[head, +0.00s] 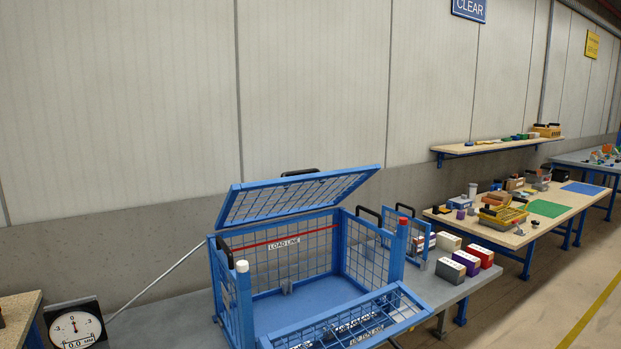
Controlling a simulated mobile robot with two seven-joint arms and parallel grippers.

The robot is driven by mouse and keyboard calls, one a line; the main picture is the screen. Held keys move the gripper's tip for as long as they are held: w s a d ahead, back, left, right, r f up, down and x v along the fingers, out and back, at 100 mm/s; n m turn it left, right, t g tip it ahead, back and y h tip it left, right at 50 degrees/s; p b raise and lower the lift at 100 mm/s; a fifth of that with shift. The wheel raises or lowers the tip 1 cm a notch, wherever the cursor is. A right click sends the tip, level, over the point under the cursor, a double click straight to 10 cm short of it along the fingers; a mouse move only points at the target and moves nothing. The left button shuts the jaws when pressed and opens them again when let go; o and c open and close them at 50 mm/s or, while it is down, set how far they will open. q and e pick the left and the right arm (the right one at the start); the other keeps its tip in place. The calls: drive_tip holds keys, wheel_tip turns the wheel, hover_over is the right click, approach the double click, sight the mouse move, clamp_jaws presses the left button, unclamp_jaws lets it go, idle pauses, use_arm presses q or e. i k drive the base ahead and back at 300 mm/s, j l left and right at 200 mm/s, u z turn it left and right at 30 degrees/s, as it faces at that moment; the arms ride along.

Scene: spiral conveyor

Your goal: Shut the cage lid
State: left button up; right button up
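A blue wire-mesh cage (336,249) stands on a grey table. Its lid (297,195) is a blue mesh panel with a black handle (300,172) on its far edge. The lid is raised and tilted above the back of the cage, leaving the top open. The front panel (351,318) is folded outward and down toward me. Inside, the blue floor looks bare, and a red line with a "LOAD LINE" label runs across the back. Neither of my grippers is in view.
Several small boxes (451,270) stand on the table right of the cage. A dial gauge (75,325) is at the lower left, near a thin grey rod (155,281) sloping up to the cage. A cluttered wooden bench (545,209) lies further right. A wall is behind.

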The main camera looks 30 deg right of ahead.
sight(294, 191)
drive_tip(key=k+u, duration=0.2)
drive_tip(key=u, duration=0.3)
drive_tip(key=k+j+u, duration=0.1)
drive_tip(key=u, duration=0.35)
drive_tip(key=k+l+u, duration=0.1)
drive_tip(key=u, duration=1.3)
drive_tip(key=k+l, duration=0.75)
drive_tip(key=l, duration=0.2)
drive_tip(key=k+l, duration=0.75)
drive_tip(key=l, duration=0.15)
drive_tip(key=k+l, duration=0.7)
drive_tip(key=l, duration=0.25)
drive_tip(key=k+l, duration=0.75)
drive_tip(key=l, duration=0.15)
